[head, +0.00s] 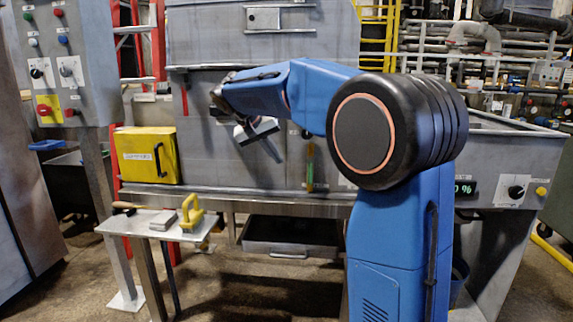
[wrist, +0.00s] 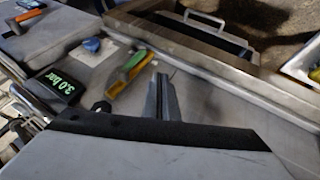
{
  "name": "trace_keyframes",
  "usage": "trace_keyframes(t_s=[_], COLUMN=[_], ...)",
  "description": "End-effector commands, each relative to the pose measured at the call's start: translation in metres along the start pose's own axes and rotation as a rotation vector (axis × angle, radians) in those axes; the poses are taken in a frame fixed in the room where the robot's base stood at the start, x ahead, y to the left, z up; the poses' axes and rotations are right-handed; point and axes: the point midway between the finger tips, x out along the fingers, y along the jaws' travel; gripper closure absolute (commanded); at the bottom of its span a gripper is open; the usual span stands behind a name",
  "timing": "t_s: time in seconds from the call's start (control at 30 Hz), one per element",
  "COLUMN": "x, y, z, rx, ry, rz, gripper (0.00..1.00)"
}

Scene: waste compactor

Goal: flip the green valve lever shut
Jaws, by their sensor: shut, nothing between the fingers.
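In the wrist view the green and yellow piece (wrist: 130,72) lies just left of my fingers. It is the only green lever-like part I see; its exact lever position is hard to tell. My gripper (head: 272,152) hangs at the end of the blue arm in front of the panel, tilted down to the right. Its fingers (wrist: 161,82) are shut and empty, apart from the green piece as far as I can tell.
A pressure display (wrist: 57,84) reads 3.0 bar, near a blue knob (wrist: 91,45). A yellow box (head: 135,156) is at the left of the machine. A small shelf (head: 130,226) holds a yellow-handled tool (head: 191,211). A drawer (head: 290,252) stands below the panel's front ledge.

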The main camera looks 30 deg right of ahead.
Motion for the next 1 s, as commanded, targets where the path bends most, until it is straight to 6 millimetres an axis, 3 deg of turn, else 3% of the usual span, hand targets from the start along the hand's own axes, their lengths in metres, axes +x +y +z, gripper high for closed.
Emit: trace_keyframes(t_s=[0.53, 0.73, 1.0], x=[0.092, 0.104, 0.110], y=[0.001, 0.024, 0.035], z=[0.001, 0.000, 0.000], rx=[0.000, 0.002, 0.000], ry=[-0.003, 0.000, 0.000], rz=[0.002, 0.000, -0.001], gripper=[1.00, 1.00, 1.00])
